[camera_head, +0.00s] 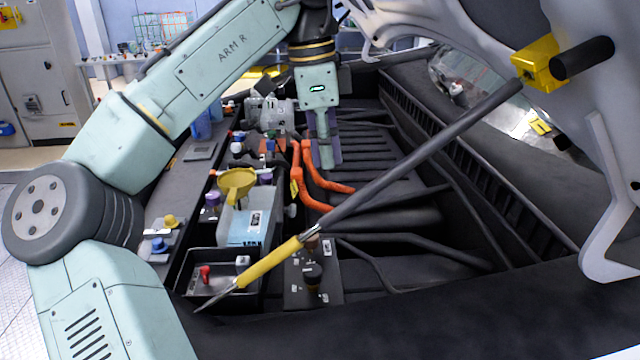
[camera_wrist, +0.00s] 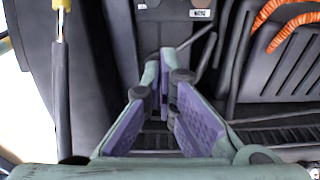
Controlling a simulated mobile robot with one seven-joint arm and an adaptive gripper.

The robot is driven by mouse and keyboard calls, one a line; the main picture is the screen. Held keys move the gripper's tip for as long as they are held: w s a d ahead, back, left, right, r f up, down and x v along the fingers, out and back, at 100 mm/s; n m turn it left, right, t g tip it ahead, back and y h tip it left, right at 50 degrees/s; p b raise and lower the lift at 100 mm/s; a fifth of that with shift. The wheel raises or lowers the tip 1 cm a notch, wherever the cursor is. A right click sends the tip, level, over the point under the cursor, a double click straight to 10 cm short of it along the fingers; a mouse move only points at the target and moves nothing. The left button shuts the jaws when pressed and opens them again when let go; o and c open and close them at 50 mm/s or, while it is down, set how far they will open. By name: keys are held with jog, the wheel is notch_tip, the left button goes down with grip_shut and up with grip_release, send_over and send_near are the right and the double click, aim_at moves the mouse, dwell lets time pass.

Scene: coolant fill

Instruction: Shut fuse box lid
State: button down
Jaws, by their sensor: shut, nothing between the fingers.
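My gripper (camera_head: 326,160) points down over the engine bay, behind the orange hoses in the head view. Its fingers are together and empty; in the wrist view the purple-padded fingers (camera_wrist: 166,70) meet near the middle. An open black box (camera_head: 222,272) at the front of the bay holds a red part and a small white-labelled part. I cannot tell for certain whether it is the fuse box, and no lid is clearly identifiable. My gripper is well behind this box and apart from it.
A prop rod (camera_head: 420,150) with a yellow grip (camera_head: 268,262) crosses the bay diagonally beneath the raised hood (camera_head: 600,130). Orange hoses (camera_head: 308,178) lie near my gripper. A yellow funnel (camera_head: 237,184) stands above a pale-blue tank (camera_head: 247,228). Dark pipes fill the right side.

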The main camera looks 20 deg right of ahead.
notch_tip(320, 180, down, 9)
jog(key=a+p, duration=0.2)
jog(key=shift+w+a, duration=0.2)
jog(key=shift+a, duration=0.1)
dwell(0.7)
